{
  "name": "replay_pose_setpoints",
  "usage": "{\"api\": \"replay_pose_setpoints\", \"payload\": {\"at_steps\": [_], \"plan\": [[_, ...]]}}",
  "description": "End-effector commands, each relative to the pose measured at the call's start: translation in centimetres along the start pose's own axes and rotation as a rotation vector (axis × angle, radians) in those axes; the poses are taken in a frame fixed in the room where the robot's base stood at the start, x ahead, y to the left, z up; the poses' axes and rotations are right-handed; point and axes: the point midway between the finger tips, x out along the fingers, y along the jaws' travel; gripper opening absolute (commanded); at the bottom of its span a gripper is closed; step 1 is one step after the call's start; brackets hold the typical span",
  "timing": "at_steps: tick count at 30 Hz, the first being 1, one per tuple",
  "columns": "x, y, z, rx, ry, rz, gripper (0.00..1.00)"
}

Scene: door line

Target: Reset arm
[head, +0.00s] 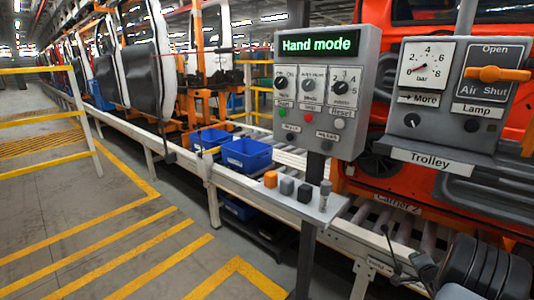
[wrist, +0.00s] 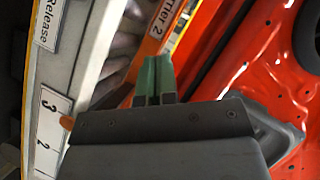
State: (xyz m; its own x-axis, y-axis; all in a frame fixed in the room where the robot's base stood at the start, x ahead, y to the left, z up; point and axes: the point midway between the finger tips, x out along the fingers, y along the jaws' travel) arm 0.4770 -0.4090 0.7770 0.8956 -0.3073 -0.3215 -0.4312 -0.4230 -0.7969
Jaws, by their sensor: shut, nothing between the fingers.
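My gripper (wrist: 153,80) shows in the wrist view with its two green fingers together, shut and empty. Its fingers point toward the orange beam labelled Carrier 2 (wrist: 160,28), with red bodywork (wrist: 255,60) to the right. I cannot tell whether the fingertips touch anything. In the head view, dark rounded parts of my arm fill the lower right corner, in front of the conveyor, and the fingers cannot be made out there.
A grey control panel (head: 348,130) reads "Hand mode". A trolley panel (head: 420,134) with a gauge and an orange valve handle (head: 497,74) stands right of it. A small shelf (head: 290,198) holds several blocks. Blue bins (head: 246,154) sit on the conveyor. Yellow-marked floor lies open at left.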

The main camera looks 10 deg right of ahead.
Motion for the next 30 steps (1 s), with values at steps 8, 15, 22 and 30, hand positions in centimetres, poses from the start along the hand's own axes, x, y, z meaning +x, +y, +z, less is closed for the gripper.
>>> {"api": "replay_pose_setpoints", "payload": {"at_steps": [8,15,22,30], "plan": [[-6.0,6.0,2.7,-0.391,-0.193,0.592,0.0],[-16.9,-6.4,9.7,-0.719,-0.68,0.768,0.0],[-27.7,-18.0,16.5,-0.931,-1.008,0.603,0.0],[-34.6,-26.3,19.8,-1.084,-1.017,0.35,0.0]]}}
